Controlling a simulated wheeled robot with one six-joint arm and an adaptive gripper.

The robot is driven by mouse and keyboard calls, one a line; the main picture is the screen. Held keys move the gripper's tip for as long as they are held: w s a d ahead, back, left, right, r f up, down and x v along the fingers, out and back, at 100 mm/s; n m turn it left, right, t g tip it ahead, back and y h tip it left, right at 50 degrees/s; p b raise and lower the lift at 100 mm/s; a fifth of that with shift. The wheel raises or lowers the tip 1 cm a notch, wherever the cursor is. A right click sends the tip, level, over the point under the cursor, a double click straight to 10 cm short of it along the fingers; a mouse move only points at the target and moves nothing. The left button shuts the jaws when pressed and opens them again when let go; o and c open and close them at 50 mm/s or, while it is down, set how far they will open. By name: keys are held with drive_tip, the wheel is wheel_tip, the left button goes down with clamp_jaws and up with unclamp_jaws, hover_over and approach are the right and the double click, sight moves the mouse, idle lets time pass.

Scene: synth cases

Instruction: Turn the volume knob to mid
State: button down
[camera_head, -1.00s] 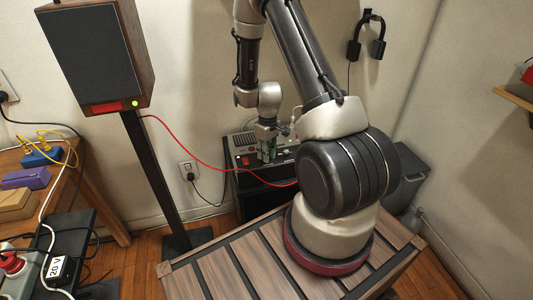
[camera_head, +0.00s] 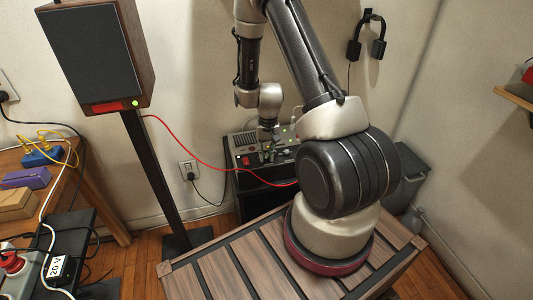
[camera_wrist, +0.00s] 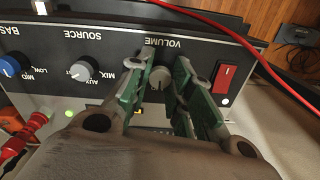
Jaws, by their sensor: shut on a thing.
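The volume knob (camera_wrist: 160,77) is a grey round knob on the amplifier's black front panel, below the upside-down label VOLUME in the wrist view. My gripper (camera_wrist: 162,84) has one green-padded finger on each side of it and is shut on it. I cannot read the knob's pointer clearly. In the camera_head view my gripper (camera_head: 266,137) is at the amplifier (camera_head: 242,141), and the knob cannot be made out there.
A grey source knob (camera_wrist: 82,69), a blue-capped bass knob (camera_wrist: 11,66) and a lit red switch (camera_wrist: 225,78) share the panel. A red cable (camera_wrist: 225,35) runs across the view above the panel. A speaker (camera_head: 95,52) stands on a post to the left.

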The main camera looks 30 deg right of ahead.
sight(268, 155)
drive_tip(key=shift+m, duration=0.3)
drive_tip(key=c, duration=1.3)
unclamp_jaws()
drive_tip(key=shift+o, duration=0.2)
wheel_tip(268, 155, up, 12)
drive_tip(key=shift+s+d, duration=0.15)
